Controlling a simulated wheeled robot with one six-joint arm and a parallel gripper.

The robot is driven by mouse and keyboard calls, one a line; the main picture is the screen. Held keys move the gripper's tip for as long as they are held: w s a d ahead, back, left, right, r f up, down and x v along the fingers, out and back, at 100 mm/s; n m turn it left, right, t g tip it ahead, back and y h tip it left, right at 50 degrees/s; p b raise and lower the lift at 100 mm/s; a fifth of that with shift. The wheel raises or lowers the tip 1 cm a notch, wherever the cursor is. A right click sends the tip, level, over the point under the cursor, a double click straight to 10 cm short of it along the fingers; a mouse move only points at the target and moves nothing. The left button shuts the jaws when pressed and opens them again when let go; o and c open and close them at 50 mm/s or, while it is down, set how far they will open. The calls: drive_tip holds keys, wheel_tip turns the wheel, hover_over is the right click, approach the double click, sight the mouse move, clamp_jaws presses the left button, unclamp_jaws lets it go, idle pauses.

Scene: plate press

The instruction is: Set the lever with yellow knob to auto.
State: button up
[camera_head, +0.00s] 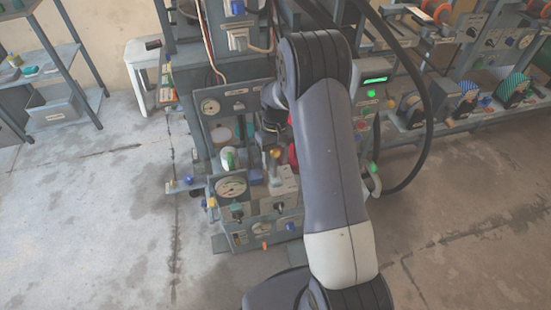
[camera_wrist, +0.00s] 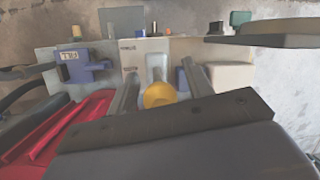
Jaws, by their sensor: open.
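The yellow knob (camera_wrist: 160,94) of the lever shows in the wrist view, between the two fingers of my gripper (camera_wrist: 160,70). The fingers stand apart on either side of it, and I see no clear contact. Behind the knob is a pale plate (camera_wrist: 127,58) with a slot and two small labels, too blurred to read surely. The lever's stem is mostly hidden behind the knob, so its setting cannot be told. In the head view the yellow knob (camera_head: 275,153) shows small beside my arm, under my gripper (camera_head: 272,140).
A blue labelled block (camera_wrist: 75,60) is left of the plate, and a red part (camera_wrist: 65,130) lies close at lower left. A shelf (camera_head: 50,75) stands at left; the floor between is clear.

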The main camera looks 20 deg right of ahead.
drive_tip(key=p+v, duration=0.1)
drive_tip(key=v, duration=0.9)
drive_tip(key=shift+r, duration=0.3)
drive_tip(key=shift+f, duration=0.1)
drive_tip(key=b+x, duration=0.1)
drive_tip(key=x, duration=0.9)
drive_tip(key=shift+s+f, duration=0.1)
drive_tip(key=shift+f, duration=0.3)
drive_tip(key=shift+s, duration=0.4)
